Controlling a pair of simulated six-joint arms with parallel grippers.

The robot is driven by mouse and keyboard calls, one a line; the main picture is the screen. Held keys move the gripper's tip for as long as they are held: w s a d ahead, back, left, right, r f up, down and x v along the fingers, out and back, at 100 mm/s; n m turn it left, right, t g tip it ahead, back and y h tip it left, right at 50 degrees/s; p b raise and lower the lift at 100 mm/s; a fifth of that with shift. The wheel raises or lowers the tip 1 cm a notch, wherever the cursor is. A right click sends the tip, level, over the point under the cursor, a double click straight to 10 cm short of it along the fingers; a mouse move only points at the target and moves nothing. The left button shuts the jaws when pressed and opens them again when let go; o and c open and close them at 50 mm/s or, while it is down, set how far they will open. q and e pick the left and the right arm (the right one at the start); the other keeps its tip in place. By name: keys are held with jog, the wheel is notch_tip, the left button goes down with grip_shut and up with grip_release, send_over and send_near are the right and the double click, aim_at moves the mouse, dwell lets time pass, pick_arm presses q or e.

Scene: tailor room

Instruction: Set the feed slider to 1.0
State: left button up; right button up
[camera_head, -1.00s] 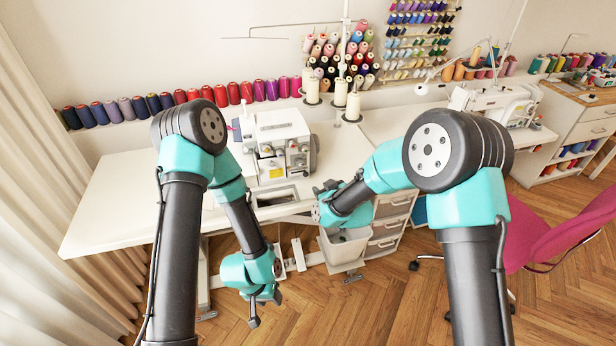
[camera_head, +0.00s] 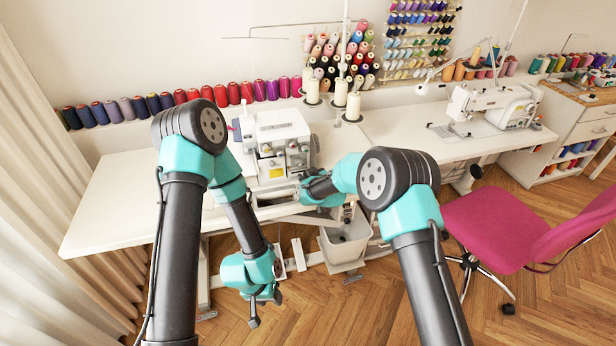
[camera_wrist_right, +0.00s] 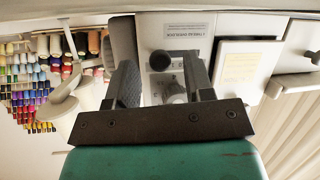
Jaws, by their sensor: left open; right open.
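The white sewing machine (camera_head: 283,132), a serger type, stands on the white table in the head view. My left gripper (camera_head: 263,308) is open and empty, hanging low in front of the table.
A grey waste bin (camera_head: 345,243) hangs below the table edge under my right arm. Thread spools (camera_head: 200,96) line the back, with cones (camera_head: 353,105) behind the machine. A second sewing machine (camera_head: 495,105) and a pink chair (camera_head: 500,225) are at right. The table's left part is clear.

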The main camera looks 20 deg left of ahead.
jog(key=shift+w+a, duration=0.1)
jog(key=shift+w, duration=0.05)
jog(key=shift+c, duration=0.5)
grip_shut()
